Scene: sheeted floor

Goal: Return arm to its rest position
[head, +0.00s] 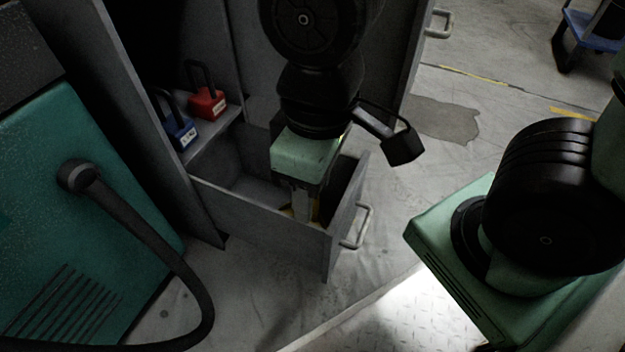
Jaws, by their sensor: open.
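My arm reaches down from the top middle of the head view, over an open grey drawer (262,213). My gripper (304,212) points down into the right part of the drawer, behind its side wall. By its look it is open; the fingertips are partly hidden. A small yellow thing (288,212) shows beside the fingers, mostly hidden, and I cannot tell whether they touch it.
A red padlock (207,103) and a blue padlock (180,130) stand on a ledge left of my arm. The cabinet door (415,45) stands open at the right. A teal machine (75,215) with a black hose (150,240) fills the left. A blue cart (592,30) stands far right.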

